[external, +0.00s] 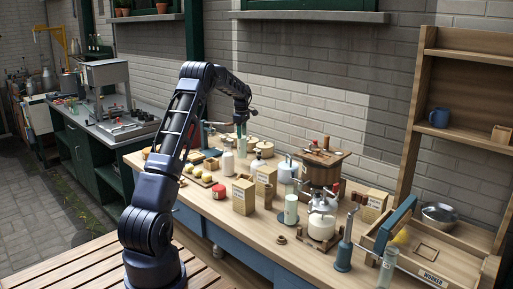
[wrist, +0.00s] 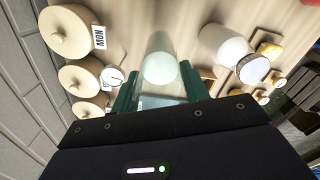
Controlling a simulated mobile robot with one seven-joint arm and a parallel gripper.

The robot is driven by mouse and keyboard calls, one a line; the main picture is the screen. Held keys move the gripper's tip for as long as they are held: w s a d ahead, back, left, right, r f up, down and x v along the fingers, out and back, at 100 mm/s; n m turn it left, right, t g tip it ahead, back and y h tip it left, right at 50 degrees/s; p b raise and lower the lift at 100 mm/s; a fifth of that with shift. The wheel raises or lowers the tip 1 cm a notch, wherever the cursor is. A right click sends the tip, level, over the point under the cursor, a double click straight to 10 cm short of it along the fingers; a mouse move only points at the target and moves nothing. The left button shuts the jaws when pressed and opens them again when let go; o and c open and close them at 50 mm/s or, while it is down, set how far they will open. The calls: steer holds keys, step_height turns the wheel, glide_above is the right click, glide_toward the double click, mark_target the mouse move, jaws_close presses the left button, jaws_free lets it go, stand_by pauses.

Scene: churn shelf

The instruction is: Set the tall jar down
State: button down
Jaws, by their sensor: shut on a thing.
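The tall jar, a pale greenish, translucent cylinder, shows in the wrist view (wrist: 158,66) between my green fingers. My gripper (wrist: 157,82) is shut on it. In the external view my gripper (external: 241,119) is over the far part of the workbench (external: 215,205), and the jar (external: 241,130) hangs below it as a small pale green shape. I cannot tell whether the jar's base touches the bench top or is slightly above it.
Round lidded crocks (wrist: 70,32), one tagged MON, stand left of the jar in the wrist view. A white bottle (wrist: 224,44) stands to the right. Between them the wood is mostly bare. A wooden churn box (external: 318,165) and cartons (external: 244,196) stand on the bench.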

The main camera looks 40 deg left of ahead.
mark_target(242, 140)
steer(key=shift+f, duration=2.35)
steer(key=c, duration=0.7)
jaws_free()
